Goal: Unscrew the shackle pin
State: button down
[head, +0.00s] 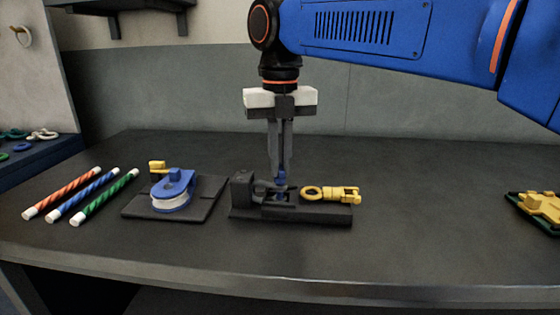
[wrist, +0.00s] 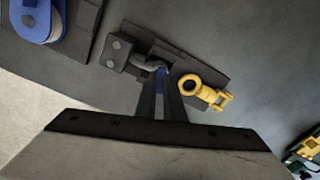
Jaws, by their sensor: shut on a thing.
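A blue shackle pin (head: 281,188) stands in a dark shackle (head: 262,191) held in a black fixture (head: 330,214) at the middle of the table. My gripper (head: 281,177) points straight down from above with its fingers shut on the blue pin. In the wrist view the fingertips (wrist: 161,92) hide most of the pin, and a little blue (wrist: 160,72) shows between them. A yellow swivel-like fitting with a ring (head: 312,193) lies on the right part of the fixture, close beside the fingers but apart from them. The threaded end of the pin is hidden.
Left of the fixture, a blue block with a white wheel (head: 172,190) sits on a black plate (head: 205,190). Orange, blue and green striped rods (head: 82,195) lie further left. A yellow part on a green tray (head: 540,207) is at the right edge. The table between is clear.

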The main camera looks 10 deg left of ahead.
aim_at(280, 167)
jog(key=shift+f+n, duration=0.1)
jog(key=shift+n, duration=1)
jog(key=c, duration=1.9)
grip_release()
jog(key=shift+o, duration=0.2)
notch_tip(280, 167, up, 12)
